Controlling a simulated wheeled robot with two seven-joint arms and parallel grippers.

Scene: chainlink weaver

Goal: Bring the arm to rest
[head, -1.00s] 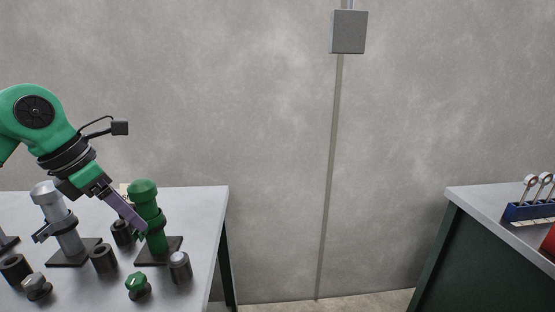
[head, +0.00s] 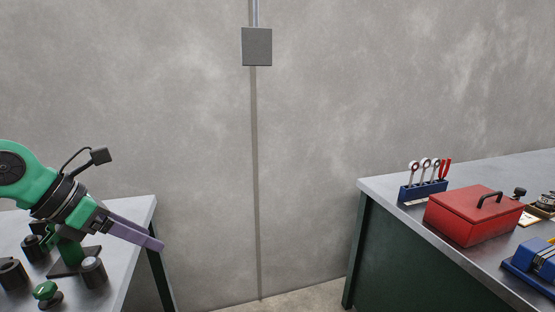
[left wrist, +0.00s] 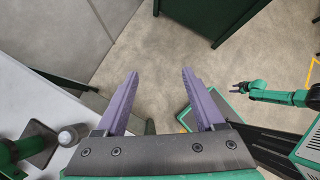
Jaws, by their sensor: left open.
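My left gripper (head: 158,243) is on the left of the head view, over the right edge of the left table. Its two purple fingers are apart and empty in the left wrist view (left wrist: 159,75), with floor seen between them. My green left arm (head: 38,188) comes in from the left edge. A green post (head: 71,252) on a dark base stands behind and below the gripper, partly hidden by it. My right arm's gripper (left wrist: 238,88) shows small at the right of the left wrist view, too small to tell its state.
The left table (head: 125,215) holds dark cylinders, a grey cylinder (head: 94,272) and a green-topped knob (head: 46,291). The right bench (head: 385,187) carries a blue tool rack (head: 423,190), a red toolbox (head: 472,216) and a blue device (head: 535,262). Open floor lies between them.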

